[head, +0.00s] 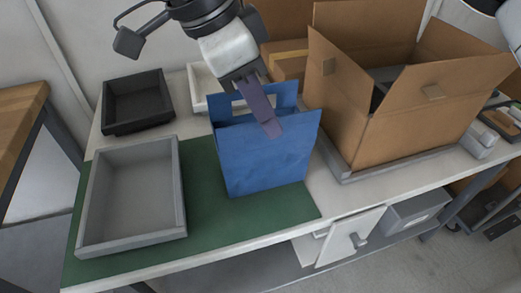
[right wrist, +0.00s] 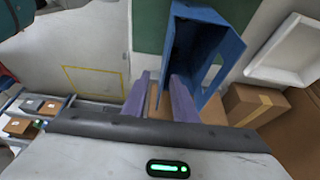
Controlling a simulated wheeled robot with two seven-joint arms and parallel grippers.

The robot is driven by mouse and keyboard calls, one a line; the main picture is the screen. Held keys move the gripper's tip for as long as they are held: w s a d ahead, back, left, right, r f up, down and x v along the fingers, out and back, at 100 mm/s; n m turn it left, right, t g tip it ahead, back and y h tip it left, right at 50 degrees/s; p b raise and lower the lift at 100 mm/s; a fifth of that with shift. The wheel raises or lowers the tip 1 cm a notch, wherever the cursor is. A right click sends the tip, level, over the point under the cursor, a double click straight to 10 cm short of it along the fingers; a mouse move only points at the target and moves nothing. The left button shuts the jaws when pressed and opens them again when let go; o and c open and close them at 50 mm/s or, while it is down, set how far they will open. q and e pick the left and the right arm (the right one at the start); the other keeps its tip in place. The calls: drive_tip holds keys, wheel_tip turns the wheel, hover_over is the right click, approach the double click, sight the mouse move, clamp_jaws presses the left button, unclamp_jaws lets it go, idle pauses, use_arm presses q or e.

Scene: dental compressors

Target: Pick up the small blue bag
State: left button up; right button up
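The small blue bag (head: 262,158) stands upright on the green mat (head: 205,222), its open top facing up, in the head view. My right gripper (head: 271,128) reaches down from above to the bag's top rim, with a purple finger overlapping the front wall. In the right wrist view, the two purple fingers (right wrist: 160,82) are apart. One overlaps the edge of the blue bag (right wrist: 203,42) and the other is clear of it. I cannot tell whether either finger touches the bag. My left gripper is not in view.
A grey tray (head: 133,247) lies left of the bag and a black tray (head: 137,126) behind it. A large open cardboard box (head: 395,130) stands close on the right. A white tray (head: 197,104) and a smaller brown box (head: 290,67) are behind. Bare mat lies in front of the bag.

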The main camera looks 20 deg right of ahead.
drive_tip(key=x, duration=0.7)
drive_tip(key=shift+w+d+f, duration=0.1)
drive_tip(key=shift+w+f, duration=0.1)
drive_tip(key=shift+w, duration=0.05)
clamp_jaws()
